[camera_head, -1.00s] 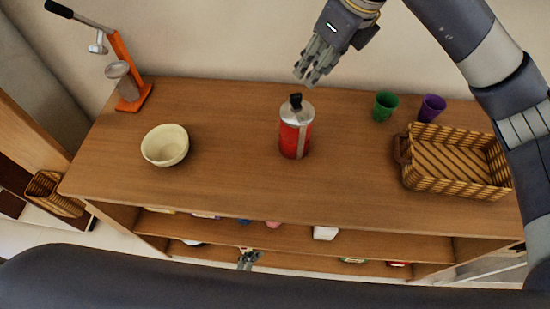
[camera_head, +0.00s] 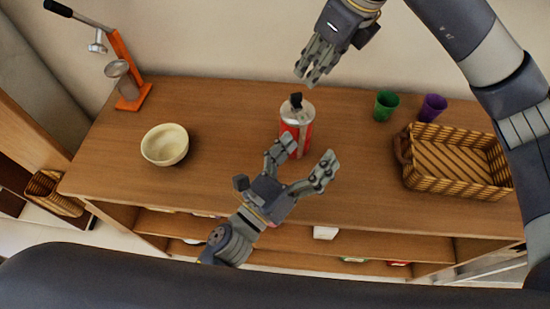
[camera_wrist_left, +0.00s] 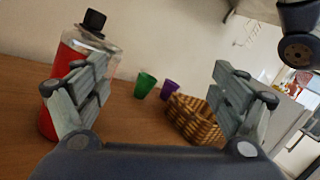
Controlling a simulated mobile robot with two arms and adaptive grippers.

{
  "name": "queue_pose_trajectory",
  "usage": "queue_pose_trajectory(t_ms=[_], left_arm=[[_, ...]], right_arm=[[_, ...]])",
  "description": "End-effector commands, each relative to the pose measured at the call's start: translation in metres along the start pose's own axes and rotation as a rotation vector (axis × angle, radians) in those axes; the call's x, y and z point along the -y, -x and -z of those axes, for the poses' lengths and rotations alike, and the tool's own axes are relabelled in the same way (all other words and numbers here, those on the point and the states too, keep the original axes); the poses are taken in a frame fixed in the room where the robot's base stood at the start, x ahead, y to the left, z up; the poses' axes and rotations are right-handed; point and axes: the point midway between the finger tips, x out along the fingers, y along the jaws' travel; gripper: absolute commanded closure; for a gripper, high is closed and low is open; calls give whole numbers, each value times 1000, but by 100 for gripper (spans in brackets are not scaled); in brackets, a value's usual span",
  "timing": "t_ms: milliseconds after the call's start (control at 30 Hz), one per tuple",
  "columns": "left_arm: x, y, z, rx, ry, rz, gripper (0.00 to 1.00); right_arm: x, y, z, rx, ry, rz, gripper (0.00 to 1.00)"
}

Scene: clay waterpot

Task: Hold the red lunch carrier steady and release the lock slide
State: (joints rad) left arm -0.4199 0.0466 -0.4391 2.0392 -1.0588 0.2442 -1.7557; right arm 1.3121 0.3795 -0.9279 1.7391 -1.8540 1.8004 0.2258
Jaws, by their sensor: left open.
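The red lunch carrier (camera_head: 303,128) stands upright on the wooden table top, with a silver upper part and a black knob on top. My open left gripper (camera_head: 306,155) is at its near side, one finger overlapping its lower body in the head view. In the left wrist view the carrier (camera_wrist_left: 68,62) is at the left, partly behind the left finger; the space between the fingers (camera_wrist_left: 155,95) looks empty. I cannot tell whether the finger touches it. My right gripper (camera_head: 310,76) hovers above and behind the carrier, fingers close together and pointing down. The lock slide is not clearly visible.
A cream bowl (camera_head: 165,145) and an orange press (camera_head: 128,75) stand to the left. A green cup (camera_head: 385,105), a purple cup (camera_head: 432,107) and a wicker basket (camera_head: 455,160) are to the right. The table is clear between bowl and carrier.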

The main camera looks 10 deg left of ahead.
Motion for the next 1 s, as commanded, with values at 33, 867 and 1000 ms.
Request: queue_pose_trajectory(t_ms=[33, 867, 1000], left_arm=[[-19, 6, 9, -29, -91, -61, 11], [-99, -5, 35, -157, -459, -258, 11], [-105, -24, 37, -158, -459, -259, 11]], right_arm=[[0, 0, 0, 0, 0, 0, 67], [0, 0, 0, 0, 0, 0, 67], [0, 0, 0, 0, 0, 0, 67]])
